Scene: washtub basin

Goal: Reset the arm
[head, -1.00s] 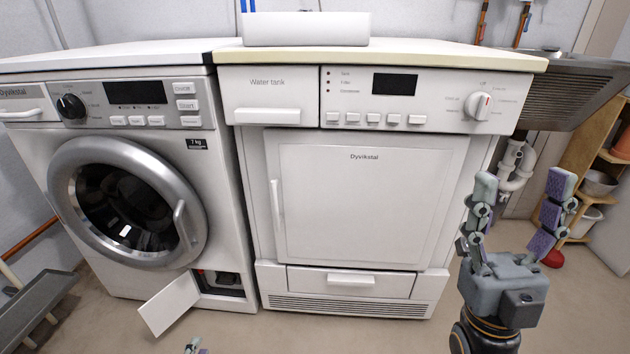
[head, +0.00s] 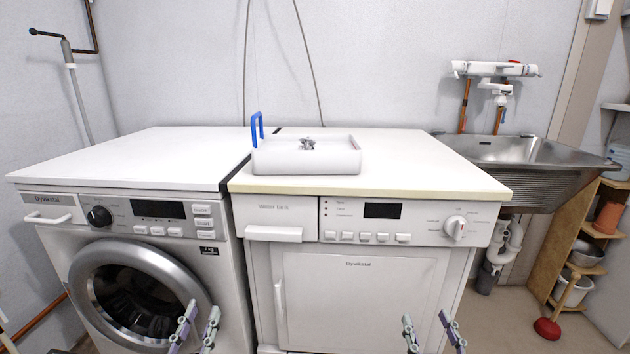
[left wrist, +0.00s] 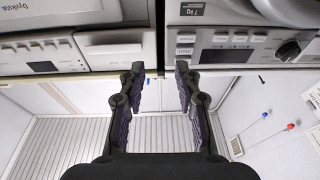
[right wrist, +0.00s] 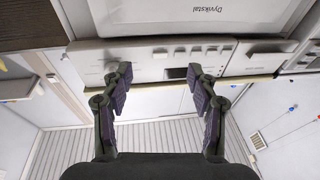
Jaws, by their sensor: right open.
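My left gripper (head: 196,325) is low in front of the washing machine's door in the head view. Its fingers are apart and empty, as the left wrist view (left wrist: 160,95) also shows. My right gripper (head: 431,330) is low in front of the dryer's right side, with its fingers apart and nothing between them. It shows open in the right wrist view too (right wrist: 158,95). Both grippers point upward in the head view. The arms below the fingers are outside the head view.
The washing machine (head: 62,240) stands left of the dryer (head: 370,290). A white box with a blue handle (head: 310,158) sits on the dryer top. A metal sink (head: 500,150) is at the right. Shelves (head: 592,225) and a plunger (head: 547,328) stand beyond it.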

